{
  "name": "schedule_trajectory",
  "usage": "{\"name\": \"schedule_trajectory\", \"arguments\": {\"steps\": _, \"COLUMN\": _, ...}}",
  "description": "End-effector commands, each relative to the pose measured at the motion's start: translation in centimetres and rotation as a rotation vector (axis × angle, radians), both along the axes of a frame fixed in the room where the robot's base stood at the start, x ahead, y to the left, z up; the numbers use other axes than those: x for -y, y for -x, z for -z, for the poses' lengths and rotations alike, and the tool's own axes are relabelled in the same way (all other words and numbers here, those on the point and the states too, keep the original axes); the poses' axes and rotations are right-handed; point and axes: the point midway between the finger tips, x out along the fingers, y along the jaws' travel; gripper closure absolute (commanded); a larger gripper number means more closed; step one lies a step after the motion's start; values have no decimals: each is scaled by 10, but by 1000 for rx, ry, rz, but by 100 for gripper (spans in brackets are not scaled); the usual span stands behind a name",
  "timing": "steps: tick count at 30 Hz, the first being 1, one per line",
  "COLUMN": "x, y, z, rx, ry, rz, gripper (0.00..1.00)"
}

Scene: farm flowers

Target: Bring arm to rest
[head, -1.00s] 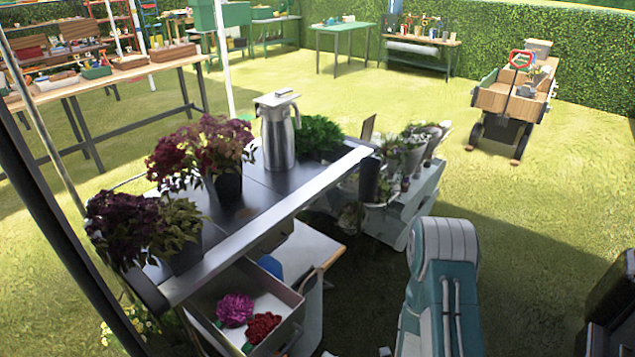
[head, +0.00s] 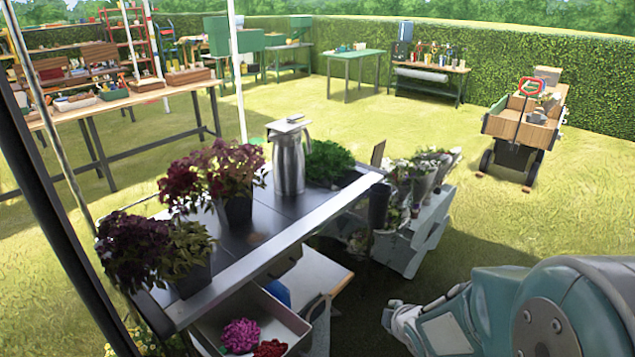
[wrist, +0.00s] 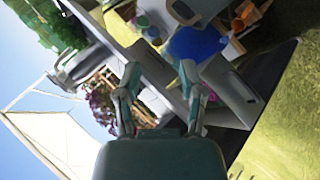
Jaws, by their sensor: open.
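My gripper (wrist: 160,82) is open in the wrist view, with its two fingers apart and nothing between them. In the head view my arm reaches in from the lower right. My gripper (head: 396,322) shows there at the end of the arm, low over the shaded grass, to the right of the cart and apart from it. Its fingers are small and hard to make out in that view. The wrist view is turned on its side and shows the cart's lower part, with a blue object (wrist: 196,43) beyond the fingers.
The metal-topped cart (head: 262,262) stands close on the left, bearing potted dark-red plants (head: 225,180) and a steel jug (head: 289,160). Its open drawer (head: 283,312) holds flowers. A grey planter stand (head: 415,240) stands beyond my gripper. Open grass lies towards the wooden wagon (head: 520,130).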

Motion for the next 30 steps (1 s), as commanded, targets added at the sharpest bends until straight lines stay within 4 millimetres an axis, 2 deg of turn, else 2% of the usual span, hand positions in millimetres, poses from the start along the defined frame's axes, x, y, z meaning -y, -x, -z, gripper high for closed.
{"name": "schedule_trajectory", "arguments": {"steps": 1, "x": 4, "y": 4, "z": -18, "rx": -4, "ry": -24, "rz": 69, "gripper": 49}}
{"name": "schedule_trajectory", "arguments": {"steps": 8, "x": 18, "y": 39, "z": -74, "rx": -67, "ry": -186, "rz": 402, "gripper": 49}}
{"name": "schedule_trajectory", "arguments": {"steps": 15, "x": 18, "y": 95, "z": -124, "rx": -137, "ry": -405, "rz": 726, "gripper": 49}}
{"name": "schedule_trajectory", "arguments": {"steps": 21, "x": 7, "y": 152, "z": -155, "rx": -217, "ry": -603, "rz": 958, "gripper": 49}}
{"name": "schedule_trajectory", "arguments": {"steps": 24, "x": 0, "y": 176, "z": -164, "rx": -258, "ry": -681, "rz": 1044, "gripper": 49}}
{"name": "schedule_trajectory", "arguments": {"steps": 27, "x": -5, "y": 192, "z": -169, "rx": -290, "ry": -727, "rz": 1096, "gripper": 49}}
{"name": "schedule_trajectory", "arguments": {"steps": 30, "x": -7, "y": 198, "z": -170, "rx": -304, "ry": -745, "rz": 1118, "gripper": 49}}
